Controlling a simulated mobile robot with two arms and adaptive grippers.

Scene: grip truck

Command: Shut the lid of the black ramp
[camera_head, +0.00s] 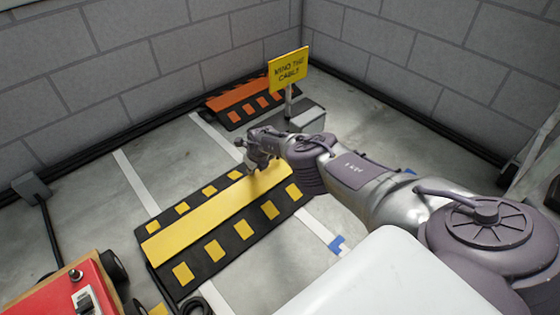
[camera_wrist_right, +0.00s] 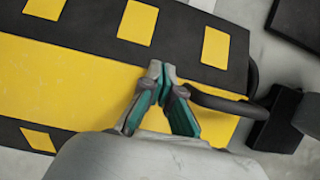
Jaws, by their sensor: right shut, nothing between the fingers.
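The black ramp (camera_head: 207,252) lies on the floor, with yellow patches along both slopes. Its long yellow lid (camera_head: 200,228) appears to lie flat along the middle, between the slopes. The ramp (camera_wrist_right: 180,30) and lid (camera_wrist_right: 70,85) also fill much of the right wrist view. My right gripper (camera_head: 250,162) is over the far end of the lid and hides part of it. In the wrist view its fingertips (camera_wrist_right: 161,75) are together and empty above the lid. I cannot tell whether they touch it. My left gripper is not in view.
An orange-lidded ramp (camera_head: 242,95) lies near the back wall. A yellow sign (camera_head: 288,68) stands on a post beside it. A black cable (camera_wrist_right: 220,103) leaves the ramp's end toward a dark block (camera_wrist_right: 275,120). A red wheeled truck (camera_head: 72,288) is at lower left.

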